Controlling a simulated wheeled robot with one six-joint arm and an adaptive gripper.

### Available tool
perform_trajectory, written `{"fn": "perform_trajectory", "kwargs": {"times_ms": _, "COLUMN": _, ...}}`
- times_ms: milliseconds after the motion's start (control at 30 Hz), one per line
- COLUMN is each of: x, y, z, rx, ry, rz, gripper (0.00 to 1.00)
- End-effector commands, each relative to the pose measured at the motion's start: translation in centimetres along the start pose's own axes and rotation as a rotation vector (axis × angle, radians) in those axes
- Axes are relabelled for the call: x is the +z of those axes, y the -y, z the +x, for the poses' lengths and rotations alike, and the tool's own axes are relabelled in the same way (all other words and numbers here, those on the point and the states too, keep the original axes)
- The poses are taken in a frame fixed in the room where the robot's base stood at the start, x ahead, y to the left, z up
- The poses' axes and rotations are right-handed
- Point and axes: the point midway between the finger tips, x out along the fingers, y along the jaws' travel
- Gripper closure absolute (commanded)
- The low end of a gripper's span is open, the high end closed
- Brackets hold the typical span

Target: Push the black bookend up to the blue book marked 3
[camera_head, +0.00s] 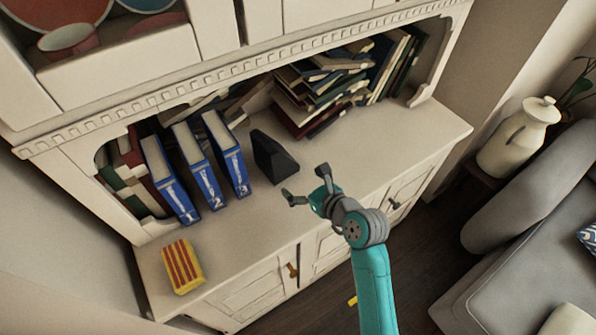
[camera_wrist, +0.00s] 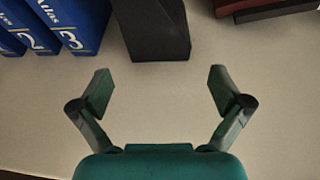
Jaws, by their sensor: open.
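The black bookend (camera_head: 273,157) stands on the white cabinet top, a little to the right of the blue book marked 3 (camera_head: 228,155), with a gap between them. The books marked 2 (camera_head: 203,172) and 1 (camera_head: 171,184) stand upright to its left. My gripper (camera_head: 308,184) is open and empty, in front of the bookend and slightly to its right in the head view. In the wrist view the bookend (camera_wrist: 154,30) is beyond the open fingers (camera_wrist: 160,88), not touching them. The book marked 3 (camera_wrist: 78,20) is at upper left there.
A yellow and red striped box (camera_head: 183,267) lies at the cabinet's front left. Stacked and leaning books (camera_head: 320,92) fill the back right of the shelf. The cabinet top (camera_head: 400,145) is clear at right. An upper shelf overhangs the books.

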Motion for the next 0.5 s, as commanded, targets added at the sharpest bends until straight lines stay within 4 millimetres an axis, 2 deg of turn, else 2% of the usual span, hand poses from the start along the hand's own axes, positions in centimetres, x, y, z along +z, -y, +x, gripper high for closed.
{"fn": "perform_trajectory", "kwargs": {"times_ms": 367, "x": 0.07, "y": -0.01, "z": 0.13, "rx": 0.001, "ry": 0.0, "rz": 0.003, "gripper": 0.0}}
{"fn": "perform_trajectory", "kwargs": {"times_ms": 500, "x": 0.08, "y": 0.0, "z": 0.99, "rx": 0.002, "ry": 0.0, "rz": 0.003, "gripper": 0.0}}
